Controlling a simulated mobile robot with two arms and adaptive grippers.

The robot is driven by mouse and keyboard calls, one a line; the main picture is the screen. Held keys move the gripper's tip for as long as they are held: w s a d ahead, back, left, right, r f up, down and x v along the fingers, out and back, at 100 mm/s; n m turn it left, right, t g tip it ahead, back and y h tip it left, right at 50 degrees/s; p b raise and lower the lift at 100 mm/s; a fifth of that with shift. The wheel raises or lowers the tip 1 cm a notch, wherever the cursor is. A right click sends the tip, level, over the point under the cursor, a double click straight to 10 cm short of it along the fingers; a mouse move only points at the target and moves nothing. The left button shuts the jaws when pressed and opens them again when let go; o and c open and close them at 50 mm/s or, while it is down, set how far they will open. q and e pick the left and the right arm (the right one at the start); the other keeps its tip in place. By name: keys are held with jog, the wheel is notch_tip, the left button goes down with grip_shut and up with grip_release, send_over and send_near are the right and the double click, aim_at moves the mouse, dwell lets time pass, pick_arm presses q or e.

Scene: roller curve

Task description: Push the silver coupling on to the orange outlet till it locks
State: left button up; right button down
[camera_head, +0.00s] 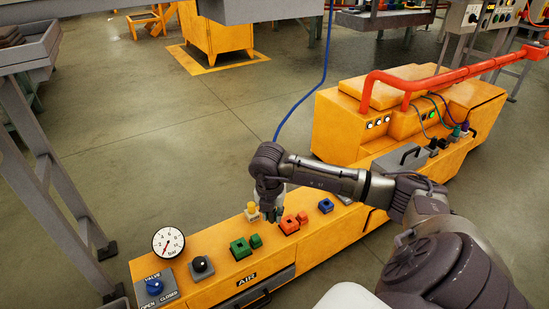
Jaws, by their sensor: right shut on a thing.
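The orange outlet (289,225) sits on top of the yellow bench (220,285), between a green outlet (239,249) and a blue outlet (326,206). A smaller orange block (303,218) is beside it. My right gripper (271,214) points down just left of and behind the orange outlet, and is shut on the silver coupling. The gripper and wrist hide most of the coupling, so I cannot tell its tilt or whether it touches the bench. A blue hose (300,107) runs from above down to behind my right wrist. My left gripper is out of view.
A yellow fitting (251,210) stands behind the outlets, close to my gripper. A pressure gauge (168,242), a black knob (202,266) and a blue valve knob (154,285) are at the left end. A red pipe (430,83) crosses the yellow machine at right.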

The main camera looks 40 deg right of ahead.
jog(key=shift+w+a+f+b, duration=0.45)
jog(key=shift+w+a+f, duration=0.3)
jog(key=shift+a, duration=0.25)
jog(key=shift+w+a+f+b, duration=0.4)
jog(key=shift+w+a+f, duration=0.1)
jog(key=shift+w+a, duration=0.4)
jog(key=shift+w+a+f+b, duration=0.45)
jog(key=shift+w+a+f, duration=0.25)
jog(key=shift+a, duration=0.35)
jog(key=shift+w+a+f, duration=0.15)
jog(key=shift+w+a, duration=0.15)
jog(key=shift+a, duration=0.1)
